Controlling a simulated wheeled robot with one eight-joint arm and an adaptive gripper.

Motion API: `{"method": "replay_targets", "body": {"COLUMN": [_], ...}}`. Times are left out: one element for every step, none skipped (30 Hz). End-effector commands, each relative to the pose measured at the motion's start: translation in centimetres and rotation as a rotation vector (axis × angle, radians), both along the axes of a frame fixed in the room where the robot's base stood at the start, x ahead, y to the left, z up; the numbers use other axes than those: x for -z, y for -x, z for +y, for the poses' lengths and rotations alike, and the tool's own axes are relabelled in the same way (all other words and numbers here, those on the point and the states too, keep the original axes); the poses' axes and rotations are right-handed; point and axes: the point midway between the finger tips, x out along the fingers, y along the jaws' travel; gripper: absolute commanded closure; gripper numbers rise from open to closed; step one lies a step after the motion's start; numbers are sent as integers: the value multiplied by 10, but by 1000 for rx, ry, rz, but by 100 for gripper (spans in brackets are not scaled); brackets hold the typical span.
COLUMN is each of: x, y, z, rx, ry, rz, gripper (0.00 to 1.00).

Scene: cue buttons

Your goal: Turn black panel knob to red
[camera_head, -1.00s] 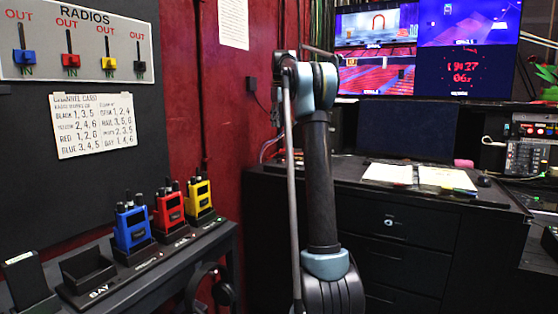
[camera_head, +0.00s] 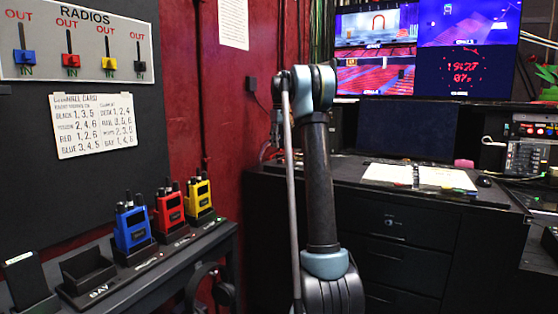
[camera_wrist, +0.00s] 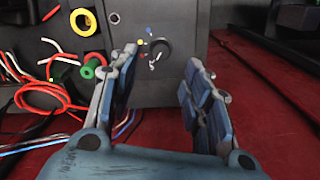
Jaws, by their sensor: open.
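In the wrist view a dark grey panel (camera_wrist: 183,85) stands ahead of my gripper (camera_wrist: 160,60). A round black knob (camera_wrist: 162,46) sits on its face, with a small pale part (camera_wrist: 154,61) at its lower left. Small yellow and blue marks (camera_wrist: 140,42) lie by its upper left edge. I cannot make out a red mark or the knob's setting for sure. My gripper is open and empty, its blue padded fingers on either side of the knob in the picture and nearer to me. Touch is not visible.
A red surface (camera_wrist: 270,110) lies right. In the head view, radios (camera_head: 131,228) stand on a left shelf, and a desk (camera_head: 440,205) holds papers and equipment.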

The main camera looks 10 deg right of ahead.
Motion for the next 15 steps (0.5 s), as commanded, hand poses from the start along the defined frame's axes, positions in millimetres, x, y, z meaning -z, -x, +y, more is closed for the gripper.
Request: {"method": "replay_targets", "body": {"x": [10, 15, 22, 27, 32, 38, 43, 47, 53, 57, 60, 64, 67, 69, 71], "y": [0, 0, 0, 0, 0, 0, 0, 0, 0, 0, 0, 0, 0, 0, 0], "z": [0, 0, 0, 0, 0, 0, 0, 0, 0, 0, 0, 0, 0, 0, 0], "rx": [0, 0, 0, 0, 0, 0, 0, 0, 0, 0, 0, 0, 0, 0, 0], "ry": [0, 0, 0, 0, 0, 0, 0, 0, 0, 0, -1, -1, -1, -1, -1], "rz": [0, 0, 0, 0, 0, 0, 0, 0, 0, 0, -1, -1, -1, -1, -1], "gripper": [56, 56, 56, 56, 56, 56, 56, 56, 56, 56, 56, 56, 56, 56, 56]}}
